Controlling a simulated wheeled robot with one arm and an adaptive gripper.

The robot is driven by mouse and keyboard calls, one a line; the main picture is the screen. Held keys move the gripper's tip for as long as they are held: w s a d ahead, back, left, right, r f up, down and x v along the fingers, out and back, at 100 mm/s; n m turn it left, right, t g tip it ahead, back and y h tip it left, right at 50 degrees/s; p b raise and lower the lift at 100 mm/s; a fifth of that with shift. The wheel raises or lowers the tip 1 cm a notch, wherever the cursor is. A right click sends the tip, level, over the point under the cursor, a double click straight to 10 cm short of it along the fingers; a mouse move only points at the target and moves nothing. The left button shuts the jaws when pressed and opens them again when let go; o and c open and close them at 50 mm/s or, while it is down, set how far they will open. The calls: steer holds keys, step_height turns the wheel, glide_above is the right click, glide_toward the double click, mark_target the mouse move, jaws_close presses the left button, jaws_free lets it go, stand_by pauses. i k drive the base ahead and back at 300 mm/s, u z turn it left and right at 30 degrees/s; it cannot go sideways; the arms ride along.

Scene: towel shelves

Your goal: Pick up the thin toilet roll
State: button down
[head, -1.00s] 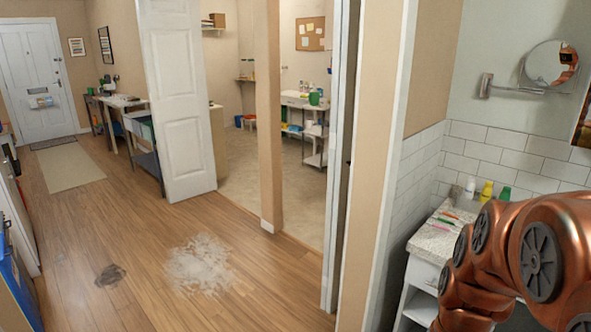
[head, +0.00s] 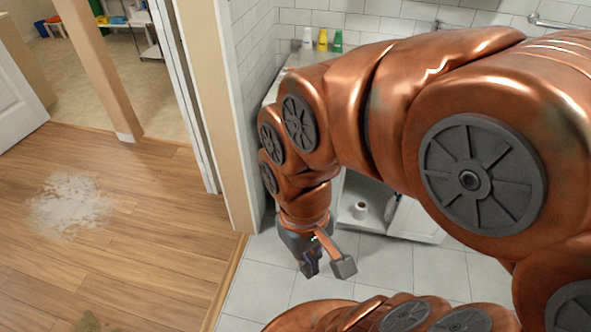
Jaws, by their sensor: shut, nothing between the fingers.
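A small white toilet roll (head: 360,210) sits inside the open lower part of the white cabinet (head: 352,190), right of my wrist in the head view. It looks small here, and I cannot tell for sure that it is the thin one. My gripper (head: 328,268) points down over the tiled floor, left of and nearer than the roll. It is shut and empty, apart from the roll. My arm hides much of the cabinet and whatever is behind it.
White, yellow and green bottles (head: 323,40) stand on the counter along the tiled wall. A wall edge and door frame (head: 213,110) stand left of my arm. A pale patch (head: 72,205) marks the wooden floor. Grey floor tiles (head: 262,280) around the gripper are clear.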

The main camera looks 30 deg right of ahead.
mark_target(360, 209)
steer(key=u, duration=0.35)
steer(key=i, duration=1.1)
steer(key=z, duration=1.45)
steer(key=k, duration=0.7)
steer(key=z, duration=0.95)
steer(key=i, duration=0.5)
